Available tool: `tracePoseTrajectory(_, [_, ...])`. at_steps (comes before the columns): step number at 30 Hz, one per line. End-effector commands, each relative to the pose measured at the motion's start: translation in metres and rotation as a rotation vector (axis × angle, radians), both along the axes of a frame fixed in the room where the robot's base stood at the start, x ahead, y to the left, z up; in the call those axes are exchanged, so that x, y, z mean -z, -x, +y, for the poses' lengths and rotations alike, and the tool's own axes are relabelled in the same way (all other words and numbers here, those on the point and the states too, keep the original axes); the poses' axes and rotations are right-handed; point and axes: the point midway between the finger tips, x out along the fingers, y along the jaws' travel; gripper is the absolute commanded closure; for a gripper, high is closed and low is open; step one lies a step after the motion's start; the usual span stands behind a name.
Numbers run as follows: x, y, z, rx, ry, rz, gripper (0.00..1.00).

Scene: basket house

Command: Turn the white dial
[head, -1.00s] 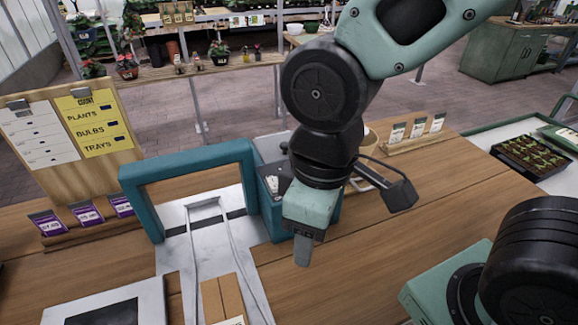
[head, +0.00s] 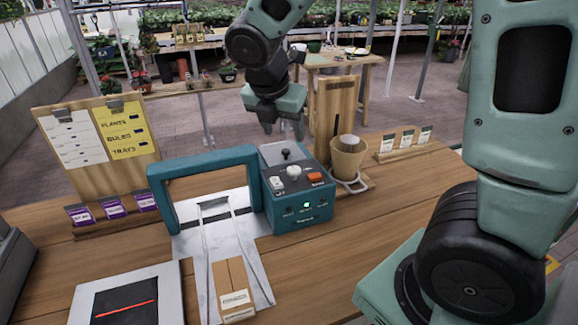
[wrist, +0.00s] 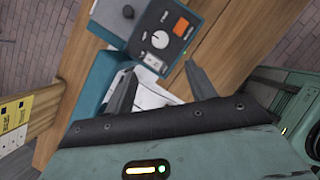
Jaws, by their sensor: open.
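The white dial (head: 294,172) sits on the sloped grey top of a teal control box (head: 298,208) on the wooden counter. It also shows in the wrist view (wrist: 160,40), between and beyond my fingertips, with an orange button to its right. My gripper (head: 283,131) is open and empty, raised above and behind the box in the head view. In the wrist view my two fingers (wrist: 155,78) are spread apart, and neither touches the dial.
On the box are a black knob (head: 286,155), a white switch (head: 277,184) and an orange button (head: 315,177). A teal arch (head: 203,162) stands left of the box. A pot (head: 348,157) stands close at its right. A small carton (head: 233,290) lies in front.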

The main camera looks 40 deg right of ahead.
Motion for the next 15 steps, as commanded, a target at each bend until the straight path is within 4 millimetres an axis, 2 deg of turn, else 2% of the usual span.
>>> tracePoseTrajectory(15, [0.1, -0.019, -0.036, 0.003, 0.0, 0.005, 0.45])
